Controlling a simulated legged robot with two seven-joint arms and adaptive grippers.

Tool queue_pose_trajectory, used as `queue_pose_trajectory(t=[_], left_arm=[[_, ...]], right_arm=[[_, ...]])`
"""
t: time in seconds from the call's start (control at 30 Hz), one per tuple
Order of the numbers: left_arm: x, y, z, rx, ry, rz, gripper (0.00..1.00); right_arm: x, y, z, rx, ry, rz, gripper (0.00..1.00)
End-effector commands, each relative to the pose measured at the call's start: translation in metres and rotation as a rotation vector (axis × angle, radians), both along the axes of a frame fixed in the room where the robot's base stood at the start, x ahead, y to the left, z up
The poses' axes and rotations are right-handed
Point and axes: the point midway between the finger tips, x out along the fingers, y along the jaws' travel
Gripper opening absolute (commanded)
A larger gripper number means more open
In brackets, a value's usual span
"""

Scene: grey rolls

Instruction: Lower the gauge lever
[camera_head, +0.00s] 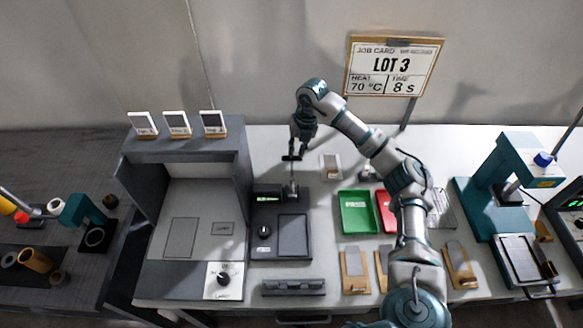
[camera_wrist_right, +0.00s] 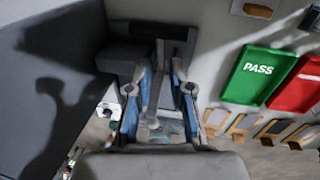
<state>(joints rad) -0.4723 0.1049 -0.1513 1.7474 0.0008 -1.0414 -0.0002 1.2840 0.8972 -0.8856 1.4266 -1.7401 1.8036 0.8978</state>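The gauge (camera_head: 267,255) is a dark flat device with a small green display, a knob and a grey plate, right of the grey booth. Its lever (camera_head: 291,172) stands upright at the back, a thin rod with a black crossbar on top. My right gripper (camera_head: 298,150) points down at the top of the lever. In the right wrist view the gripper (camera_wrist_right: 160,78) has its fingers apart, with a slim upright part between them and a dark crossbar (camera_wrist_right: 150,31) beyond. I cannot tell whether the fingers touch the lever. My left gripper is not in view.
A green tray (camera_head: 358,228) marked PASS and a red tray (camera_head: 386,212) lie right of the gauge, partly under my right arm. A dark grooved rack (camera_head: 293,288) is in front. The grey booth (camera_head: 190,150) stands left. A teal press (camera_head: 495,180) stands right.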

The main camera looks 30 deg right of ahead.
Motion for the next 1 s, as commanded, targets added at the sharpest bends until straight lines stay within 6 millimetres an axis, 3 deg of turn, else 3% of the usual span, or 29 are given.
queue_pose_trajectory(t=[0.03,0.2,0.4,0.8,0.9,1.0], left_arm=[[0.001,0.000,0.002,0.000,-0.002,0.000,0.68],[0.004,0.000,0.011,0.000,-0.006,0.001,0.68],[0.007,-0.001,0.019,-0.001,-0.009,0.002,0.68],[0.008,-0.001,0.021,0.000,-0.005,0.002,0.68],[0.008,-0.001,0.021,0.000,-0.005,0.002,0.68],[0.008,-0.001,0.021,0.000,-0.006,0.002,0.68]], right_arm=[[0.000,0.002,-0.015,0.000,0.004,0.001,0.21],[0.003,0.008,-0.051,0.000,0.004,0.001,0.21],[0.005,0.012,-0.076,-0.001,0.002,-0.001,0.21],[0.006,0.013,-0.084,0.000,-0.001,-0.001,0.21],[0.006,0.013,-0.083,-0.001,0.000,0.000,0.00],[0.006,0.013,-0.083,-0.001,0.001,-0.001,0.00]])
